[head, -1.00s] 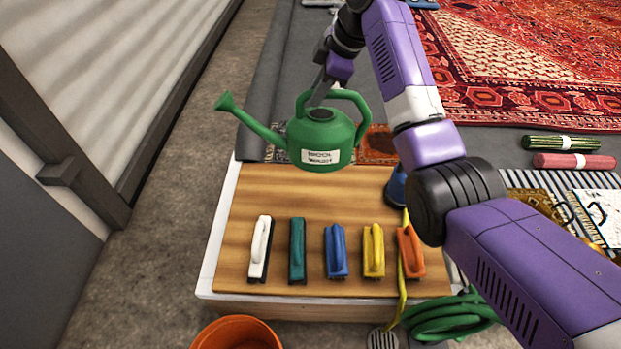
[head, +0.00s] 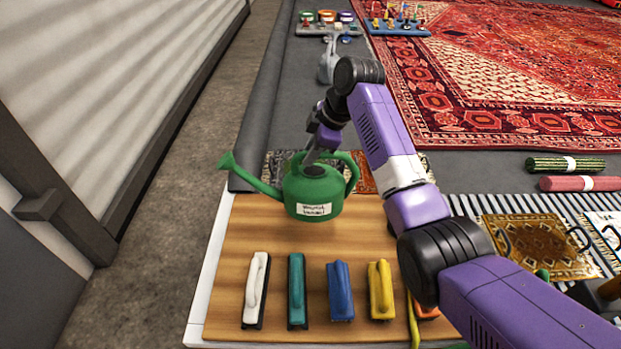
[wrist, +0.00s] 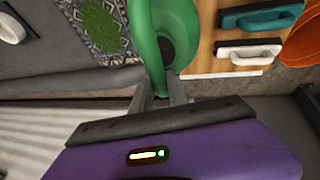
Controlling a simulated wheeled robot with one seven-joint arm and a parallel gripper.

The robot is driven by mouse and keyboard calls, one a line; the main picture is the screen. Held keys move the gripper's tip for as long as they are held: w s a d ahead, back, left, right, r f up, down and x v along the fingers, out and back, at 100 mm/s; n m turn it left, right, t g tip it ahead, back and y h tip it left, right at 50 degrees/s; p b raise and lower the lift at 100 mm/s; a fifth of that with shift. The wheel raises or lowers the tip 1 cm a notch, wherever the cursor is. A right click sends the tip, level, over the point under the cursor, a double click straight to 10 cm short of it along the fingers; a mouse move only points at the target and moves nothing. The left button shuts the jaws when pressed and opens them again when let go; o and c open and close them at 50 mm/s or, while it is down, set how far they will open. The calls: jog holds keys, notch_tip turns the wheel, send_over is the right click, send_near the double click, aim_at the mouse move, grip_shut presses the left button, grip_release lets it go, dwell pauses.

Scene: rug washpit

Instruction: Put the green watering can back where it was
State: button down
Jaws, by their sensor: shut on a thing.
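The green watering can (head: 312,190) has a white label on its front, a spout to the left and a handle to the right. My gripper (head: 312,150) is shut on the top of the can, by its handle. The can looks upright over the far part of the wooden board (head: 230,290); I cannot tell whether it touches the board. In the wrist view the can's green handle (wrist: 143,40) runs between the fingers of my gripper (wrist: 160,92), and only part of the can shows.
A row of brushes stands at the board's near side: white (head: 256,290), teal (head: 297,291), blue (head: 340,291), yellow (head: 381,290), and an orange one partly hidden by my arm. Small rugs lie behind the can. Concrete floor (head: 170,190) is clear at left.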

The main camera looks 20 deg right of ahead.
aim_at(312, 172)
jog(key=shift+f+b, duration=1.2)
jog(key=shift+f, duration=2.15)
jog(key=c, duration=1.7)
grip_release()
jog(key=shift+f, duration=0.25)
jog(key=o, duration=0.4)
jog(key=p+v, duration=0.4)
jog(key=v, duration=0.8)
jog(key=shift+r+p, duration=0.15)
jog(key=shift+p, duration=0.2)
